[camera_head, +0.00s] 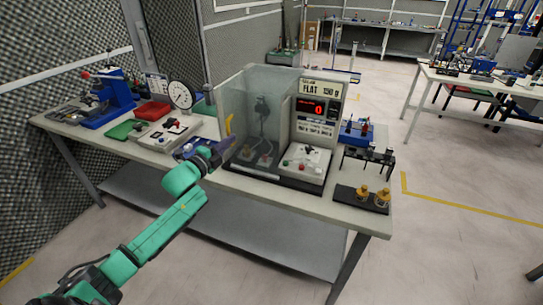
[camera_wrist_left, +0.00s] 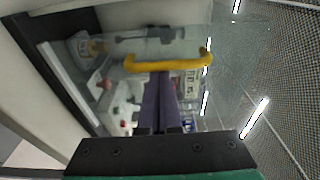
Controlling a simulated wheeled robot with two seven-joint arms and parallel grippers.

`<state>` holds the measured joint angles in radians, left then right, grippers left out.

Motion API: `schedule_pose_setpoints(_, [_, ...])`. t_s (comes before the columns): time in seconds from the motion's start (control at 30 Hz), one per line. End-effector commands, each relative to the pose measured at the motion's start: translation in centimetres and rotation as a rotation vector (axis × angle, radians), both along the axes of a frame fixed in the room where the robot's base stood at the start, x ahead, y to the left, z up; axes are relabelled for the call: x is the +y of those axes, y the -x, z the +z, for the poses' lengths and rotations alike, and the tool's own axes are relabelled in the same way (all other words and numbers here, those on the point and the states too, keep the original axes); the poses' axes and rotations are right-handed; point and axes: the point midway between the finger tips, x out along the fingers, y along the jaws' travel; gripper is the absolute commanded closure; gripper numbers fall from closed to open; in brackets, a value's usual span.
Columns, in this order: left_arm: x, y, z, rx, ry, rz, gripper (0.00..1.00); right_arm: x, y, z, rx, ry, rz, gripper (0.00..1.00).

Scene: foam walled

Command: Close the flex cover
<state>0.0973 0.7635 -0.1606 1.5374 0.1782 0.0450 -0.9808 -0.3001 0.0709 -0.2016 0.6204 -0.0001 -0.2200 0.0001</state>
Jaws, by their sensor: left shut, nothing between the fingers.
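The flex cover (camera_head: 240,108) is a clear panel with a yellow handle (camera_head: 228,126) at the left side of the flex tester (camera_head: 308,127), which has a red display. The cover also shows in the left wrist view (camera_wrist_left: 232,55), with its yellow handle (camera_wrist_left: 168,65) crossing the picture. I cannot tell exactly how far open it stands. My left gripper (camera_head: 228,144) is shut and empty, just below the handle in the head view. In the left wrist view, its purple fingers (camera_wrist_left: 158,88) point at the handle; contact is unclear. My right gripper is out of view.
The tester stands on a workbench (camera_head: 345,213). A dial gauge (camera_head: 181,95), a red tray (camera_head: 153,110) and a blue device (camera_head: 106,97) stand to its left. A black block with brass parts (camera_head: 362,199) lies front right. Open floor lies in front of the bench.

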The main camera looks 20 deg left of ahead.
Motion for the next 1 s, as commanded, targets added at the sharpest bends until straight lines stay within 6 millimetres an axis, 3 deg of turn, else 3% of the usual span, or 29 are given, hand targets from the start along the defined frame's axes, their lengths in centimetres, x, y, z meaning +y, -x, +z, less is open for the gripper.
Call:
schedule_pose_setpoints(0.1, [2.0, 0.0, -0.2, -0.001, -0.005, 0.0, 1.0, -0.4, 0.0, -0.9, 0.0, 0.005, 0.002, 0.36])
schedule_pose_setpoints(0.3, [3.5, 0.1, 0.0, 0.0, -0.001, 0.0, 1.0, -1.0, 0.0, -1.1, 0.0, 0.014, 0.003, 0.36])
schedule_pose_setpoints(1.0, [3.5, -0.1, 0.0, 0.0, 0.0, 0.002, 1.0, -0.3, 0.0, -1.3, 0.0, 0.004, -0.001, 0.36])
